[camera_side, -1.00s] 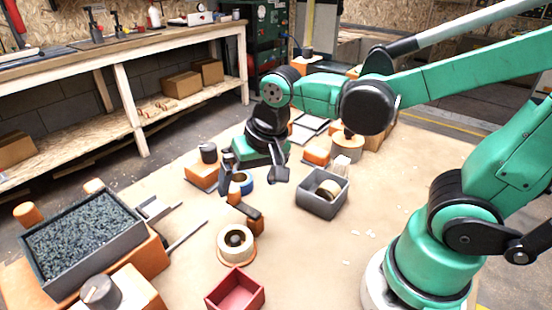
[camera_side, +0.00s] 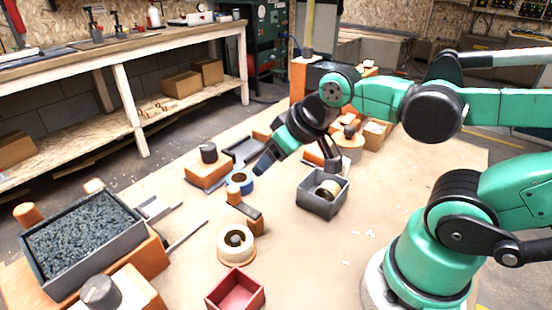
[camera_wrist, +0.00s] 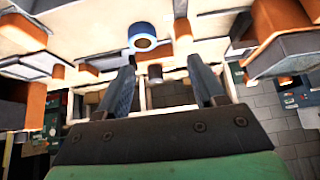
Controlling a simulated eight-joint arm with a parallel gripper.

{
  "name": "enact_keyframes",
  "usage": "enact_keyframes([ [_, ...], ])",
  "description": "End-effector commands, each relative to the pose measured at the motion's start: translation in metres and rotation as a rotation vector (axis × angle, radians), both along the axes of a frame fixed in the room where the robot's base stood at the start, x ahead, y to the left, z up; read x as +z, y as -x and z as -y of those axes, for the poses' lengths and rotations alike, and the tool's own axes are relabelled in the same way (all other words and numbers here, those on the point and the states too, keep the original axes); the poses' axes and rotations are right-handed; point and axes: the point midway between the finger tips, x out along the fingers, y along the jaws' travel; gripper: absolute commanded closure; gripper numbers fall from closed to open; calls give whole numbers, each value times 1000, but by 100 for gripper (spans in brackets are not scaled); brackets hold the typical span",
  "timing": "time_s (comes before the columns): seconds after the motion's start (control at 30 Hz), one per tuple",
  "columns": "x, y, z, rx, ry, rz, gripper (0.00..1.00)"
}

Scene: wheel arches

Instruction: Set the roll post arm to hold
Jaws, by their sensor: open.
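I cannot tell for certain which part is the roll post arm. A likely one is the orange and dark lever (camera_side: 243,210), which lies just behind a cream roll (camera_side: 236,244) standing around a dark post on an orange base. A blue roll (camera_side: 240,182) lies behind the lever and also shows in the wrist view (camera_wrist: 141,37). My gripper (camera_side: 297,165) is tilted above the table, to the right of the blue roll and apart from the lever. In the wrist view my gripper (camera_wrist: 162,66) has its fingers spread, with nothing held between them.
A grey bin (camera_side: 322,204) with a roll in it stands right of the lever. A red box (camera_side: 235,291) is at the front, and a grey tray of dark granules (camera_side: 141,237) at the left. An orange block with a black knob (camera_side: 208,172) stands behind.

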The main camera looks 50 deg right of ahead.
Motion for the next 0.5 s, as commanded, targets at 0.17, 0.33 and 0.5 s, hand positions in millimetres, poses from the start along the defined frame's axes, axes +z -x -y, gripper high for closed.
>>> enact_keyframes([
  [0.17,-2,-1,22,-30,-81,-102,91],
  [0.33,0,-2,48,-7,-233,-174,100],
  [0.5,6,-3,69,48,-362,-161,100],
])
